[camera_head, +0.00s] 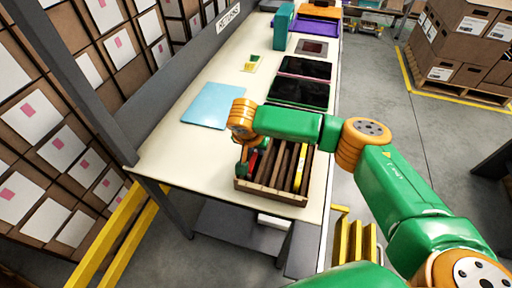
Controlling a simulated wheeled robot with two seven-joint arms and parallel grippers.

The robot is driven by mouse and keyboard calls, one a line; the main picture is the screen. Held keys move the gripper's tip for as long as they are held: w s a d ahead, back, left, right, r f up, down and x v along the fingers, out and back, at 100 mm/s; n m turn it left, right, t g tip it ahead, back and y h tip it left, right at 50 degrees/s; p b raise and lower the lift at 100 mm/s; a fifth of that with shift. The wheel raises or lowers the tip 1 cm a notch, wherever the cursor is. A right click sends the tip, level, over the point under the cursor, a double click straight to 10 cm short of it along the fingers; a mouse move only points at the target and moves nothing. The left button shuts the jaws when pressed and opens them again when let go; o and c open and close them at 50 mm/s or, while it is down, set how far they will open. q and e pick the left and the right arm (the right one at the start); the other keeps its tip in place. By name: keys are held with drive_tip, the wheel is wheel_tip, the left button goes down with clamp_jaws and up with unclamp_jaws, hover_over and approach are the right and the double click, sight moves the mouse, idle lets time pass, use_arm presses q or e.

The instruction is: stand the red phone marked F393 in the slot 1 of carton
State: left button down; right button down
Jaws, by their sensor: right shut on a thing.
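The brown carton (270,197) stands at the near end of the table and is divided into several slots by upright walls. My right gripper (248,160) points down at the carton's left end and is shut on the red phone (253,160). Only a small red strip of the phone shows, and its marking cannot be read. I cannot tell whether its lower edge is inside a slot or above it. A yellow item (300,170) stands in the carton's right part. My left gripper is not in view.
On the cream table (180,150) lie a light blue folder (212,105), dark tablets (300,92), a small green and yellow card (251,63) and a dark red item (311,47). A teal stand (284,28) and purple tray (315,26) are farther back. A grey post stands left.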

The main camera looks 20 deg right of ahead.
drive_tip(key=shift+f, duration=0.3)
idle(0.4)
idle(0.3)
drive_tip(key=c, duration=0.8)
unclamp_jaws()
drive_tip(key=shift+o, duration=0.2)
drive_tip(key=v, duration=0.7)
drive_tip(key=shift+a+r, duration=0.1)
wheel_tip(320, 180, up, 7)
drive_tip(key=p, duration=0.8)
